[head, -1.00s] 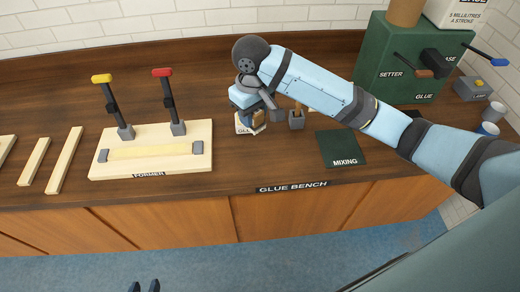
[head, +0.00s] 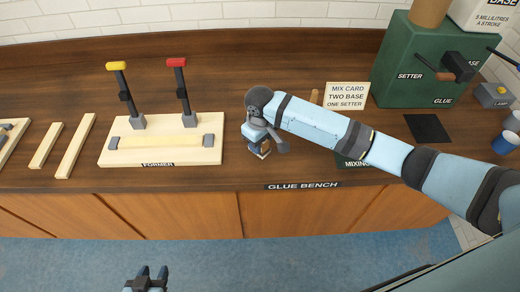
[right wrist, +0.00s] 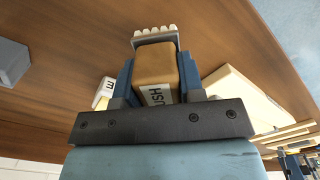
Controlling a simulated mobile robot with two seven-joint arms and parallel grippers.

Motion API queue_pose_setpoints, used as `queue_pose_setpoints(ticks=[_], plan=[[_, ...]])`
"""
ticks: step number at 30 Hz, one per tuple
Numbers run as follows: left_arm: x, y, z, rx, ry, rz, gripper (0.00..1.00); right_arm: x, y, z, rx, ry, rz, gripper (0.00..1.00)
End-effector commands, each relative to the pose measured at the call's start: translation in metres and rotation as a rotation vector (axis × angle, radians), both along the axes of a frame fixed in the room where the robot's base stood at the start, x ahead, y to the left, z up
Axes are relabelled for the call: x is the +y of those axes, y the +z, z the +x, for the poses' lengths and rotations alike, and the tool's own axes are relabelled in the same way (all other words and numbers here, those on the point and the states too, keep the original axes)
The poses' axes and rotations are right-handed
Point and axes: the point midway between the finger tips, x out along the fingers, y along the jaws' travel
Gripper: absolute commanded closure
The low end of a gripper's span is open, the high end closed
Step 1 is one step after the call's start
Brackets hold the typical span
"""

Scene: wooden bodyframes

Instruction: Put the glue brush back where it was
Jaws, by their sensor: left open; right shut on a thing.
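The glue brush (right wrist: 153,68) is a brown block handle with part of a label and pale bristles at its far end. My right gripper (head: 259,149) is shut on it, and its two blue fingers flank the handle in the right wrist view. In the head view it is over the bench between the former and the mixing mat, with the brush mostly hidden. I cannot tell whether the brush touches the bench. My left gripper (head: 147,277) is open and empty, low in front of the bench.
The former (head: 200,158), with yellow-topped and red-topped levers, lies left of my right gripper. The mixing mat (head: 350,161) is partly under my right arm. A mix card (head: 347,94) stands behind it, near the green glue dispenser (head: 405,65). Wooden strips (head: 75,147) lie at left.

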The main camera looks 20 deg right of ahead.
Motion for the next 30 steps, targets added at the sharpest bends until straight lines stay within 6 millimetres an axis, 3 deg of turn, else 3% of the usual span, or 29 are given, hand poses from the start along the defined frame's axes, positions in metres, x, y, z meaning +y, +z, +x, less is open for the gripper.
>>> queue_pose_setpoints(ticks=[9,20,21,24,30], plan=[[0.000,0.004,0.001,-0.001,0.001,0.000,0.57,0.000,-0.040,-0.001,0.002,-0.001,-0.001,0.86],[-0.001,0.005,0.001,-0.002,0.001,-0.001,0.57,0.000,-0.044,-0.001,0.001,-0.001,0.000,0.86],[-0.001,0.005,0.001,-0.003,0.001,-0.002,0.57,0.000,-0.045,0.000,0.001,0.000,0.000,0.60],[-0.001,0.005,0.001,-0.003,0.001,-0.002,0.57,0.000,-0.045,0.000,0.001,0.000,0.000,0.39],[-0.001,0.005,0.001,-0.003,0.001,-0.002,0.57,0.000,-0.045,0.000,0.001,0.000,0.000,0.39]])
